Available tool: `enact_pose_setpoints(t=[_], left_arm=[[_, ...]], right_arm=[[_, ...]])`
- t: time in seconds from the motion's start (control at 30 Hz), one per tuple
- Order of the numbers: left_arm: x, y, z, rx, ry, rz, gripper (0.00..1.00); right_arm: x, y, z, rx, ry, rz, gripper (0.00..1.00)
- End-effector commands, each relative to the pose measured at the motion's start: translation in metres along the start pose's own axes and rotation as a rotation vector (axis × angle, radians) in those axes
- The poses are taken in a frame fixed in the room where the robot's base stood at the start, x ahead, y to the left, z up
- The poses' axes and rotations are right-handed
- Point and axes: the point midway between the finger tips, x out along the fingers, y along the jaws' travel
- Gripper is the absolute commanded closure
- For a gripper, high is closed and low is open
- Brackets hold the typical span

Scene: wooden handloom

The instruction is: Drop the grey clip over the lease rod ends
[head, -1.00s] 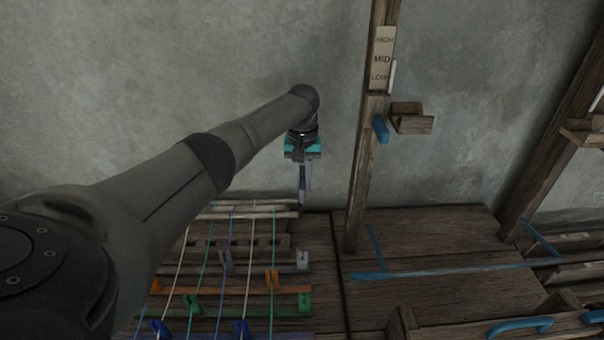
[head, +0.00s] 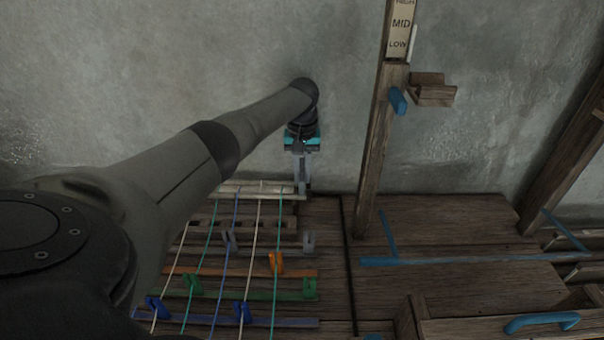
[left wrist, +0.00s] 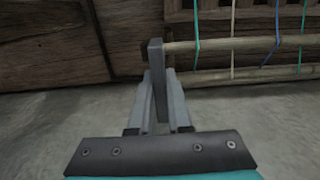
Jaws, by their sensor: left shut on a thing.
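My left gripper (head: 302,188) points down at the right ends of the pale lease rods (head: 245,188). It is shut on the grey clip (left wrist: 155,62), which stands up between the fingers (left wrist: 158,108) in the left wrist view. There, the lease rods (left wrist: 238,44) run in from the right, one above the other. The upper rod's end meets or lies just behind the clip; I cannot tell whether they touch. The lower rod's end is partly behind the fingers. In the head view the clip is hard to tell from the fingers. My right gripper is out of view.
White, green and blue threads cross the rods. Below lie grey, orange (head: 205,271), green (head: 265,295) and blue bars with small coloured holders. A wooden post (head: 376,150) with a HIGH-MID-LOW label (head: 400,25) stands right of the gripper.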

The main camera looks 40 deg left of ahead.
Motion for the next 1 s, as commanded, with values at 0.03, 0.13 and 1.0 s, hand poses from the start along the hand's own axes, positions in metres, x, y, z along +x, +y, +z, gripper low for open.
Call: enact_pose_setpoints(t=[0.03, 0.13, 1.0], left_arm=[[-0.001, 0.000, 0.000, 0.000, 0.001, 0.000, 1.00], [-0.001, 0.000, 0.000, 0.000, 0.001, 0.000, 1.00], [0.035, 0.000, 0.000, 0.000, 0.001, 0.000, 1.00]], right_arm=[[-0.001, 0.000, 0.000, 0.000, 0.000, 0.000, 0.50], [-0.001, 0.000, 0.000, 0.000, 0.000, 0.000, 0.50], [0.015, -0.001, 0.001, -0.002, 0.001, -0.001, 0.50]])
